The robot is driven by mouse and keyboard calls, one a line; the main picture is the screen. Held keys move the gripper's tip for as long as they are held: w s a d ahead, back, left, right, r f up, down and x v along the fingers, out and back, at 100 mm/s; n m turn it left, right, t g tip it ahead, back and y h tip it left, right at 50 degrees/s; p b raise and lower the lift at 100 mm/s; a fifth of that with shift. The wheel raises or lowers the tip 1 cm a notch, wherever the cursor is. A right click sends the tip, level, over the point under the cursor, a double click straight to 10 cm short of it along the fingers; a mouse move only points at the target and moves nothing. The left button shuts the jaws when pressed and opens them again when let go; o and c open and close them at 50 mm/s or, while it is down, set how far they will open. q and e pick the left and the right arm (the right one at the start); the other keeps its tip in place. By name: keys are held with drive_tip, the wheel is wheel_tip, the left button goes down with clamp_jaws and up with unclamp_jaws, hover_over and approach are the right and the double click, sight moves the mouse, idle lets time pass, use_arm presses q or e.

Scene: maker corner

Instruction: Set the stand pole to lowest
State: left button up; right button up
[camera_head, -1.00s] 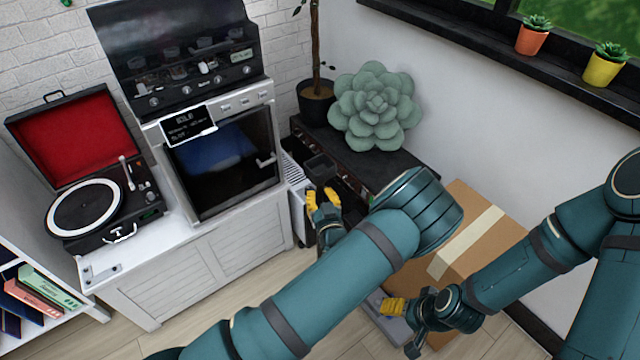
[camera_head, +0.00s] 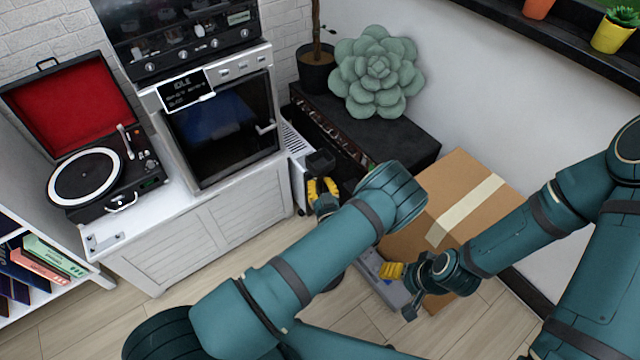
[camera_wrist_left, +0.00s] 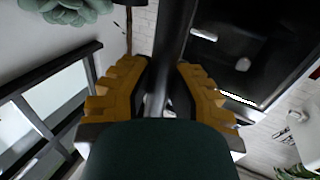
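My left gripper (camera_head: 322,188) is beside the white cabinet, its yellow fingers pointing away from me. In the left wrist view the dark stand pole (camera_wrist_left: 178,35) runs between the two fingers of the left gripper (camera_wrist_left: 163,75), one on each side. Whether the fingers press on it I cannot tell. A lighter, metallic stretch of the pole shows between the fingers. A small black boxy piece (camera_head: 320,162) shows just beyond the fingertips in the head view. The stand's foot is hidden. My right gripper (camera_head: 391,271) hangs before the cardboard box, seen side-on, with nothing visible in it.
A cardboard box (camera_head: 450,205) stands at right, below the black cabinet (camera_head: 415,148) with a large succulent (camera_head: 377,72). The white cabinet (camera_head: 215,235) carries an oven (camera_head: 222,125) and a record player (camera_head: 85,180). Open floor (camera_head: 190,305) shows in front.

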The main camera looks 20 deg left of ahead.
use_arm(q)
drive_tip(key=o, duration=0.5)
drive_tip(key=shift+s+f, duration=0.1)
drive_tip(key=shift+f, duration=0.2)
drive_tip(key=shift+r, duration=0.1)
drive_tip(key=v, duration=1.2)
